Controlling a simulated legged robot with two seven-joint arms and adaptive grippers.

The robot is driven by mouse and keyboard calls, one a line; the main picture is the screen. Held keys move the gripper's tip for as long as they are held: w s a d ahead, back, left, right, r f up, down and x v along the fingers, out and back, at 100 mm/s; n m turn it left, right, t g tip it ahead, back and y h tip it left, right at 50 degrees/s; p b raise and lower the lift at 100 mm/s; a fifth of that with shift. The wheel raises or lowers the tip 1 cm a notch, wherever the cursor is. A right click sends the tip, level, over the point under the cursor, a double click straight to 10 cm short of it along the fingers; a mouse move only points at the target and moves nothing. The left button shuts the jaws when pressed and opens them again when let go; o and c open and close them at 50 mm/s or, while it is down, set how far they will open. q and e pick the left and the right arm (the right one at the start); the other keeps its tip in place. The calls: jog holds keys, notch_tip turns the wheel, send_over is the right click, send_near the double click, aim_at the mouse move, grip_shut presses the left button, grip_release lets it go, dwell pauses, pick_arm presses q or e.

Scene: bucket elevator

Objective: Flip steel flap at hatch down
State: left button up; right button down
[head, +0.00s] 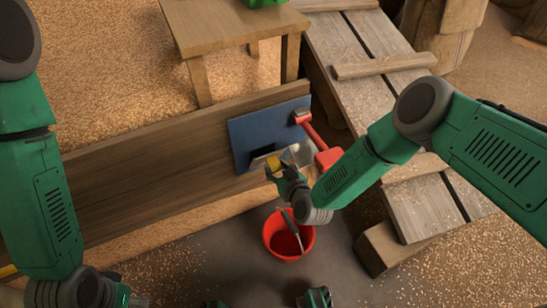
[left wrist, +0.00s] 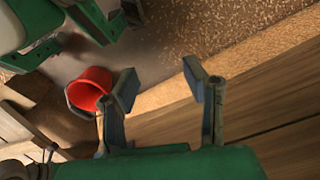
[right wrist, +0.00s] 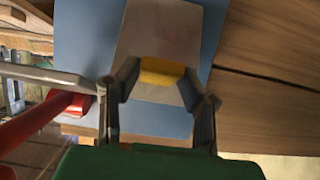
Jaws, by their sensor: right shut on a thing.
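The steel flap (head: 299,153) is a pale grey plate at the lower part of the blue hatch panel (head: 245,133). In the right wrist view the flap (right wrist: 168,32) stands out in front of the blue panel, with a yellow grip (right wrist: 160,72) on its near edge. My right gripper (head: 277,169) is shut on this yellow grip, one finger on each side; it also shows in the right wrist view (right wrist: 160,88). My left gripper (left wrist: 160,84) is open and empty, away from the hatch. The flap's hinge is not clearly visible.
A red lever (head: 318,137) with a metal end is close beside the flap. A red bucket (head: 282,241) holding a grey-handled tool stands on the floor below. A plank wall (head: 130,160), a wooden table (head: 225,30) and a plank ramp (head: 360,95) surround the hatch.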

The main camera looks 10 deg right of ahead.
pick_arm(q)
jog(key=shift+f, duration=0.2)
pick_arm(e)
jog(key=shift+s+d+f, duration=0.15)
jog(key=shift+s+f, duration=0.35)
jog(key=shift+f, duration=0.2)
jog(key=shift+s+d+f, duration=0.15)
jog(key=shift+s+f, duration=0.35)
jog(key=shift+f, duration=0.2)
pick_arm(q)
jog(key=shift+c, duration=0.4)
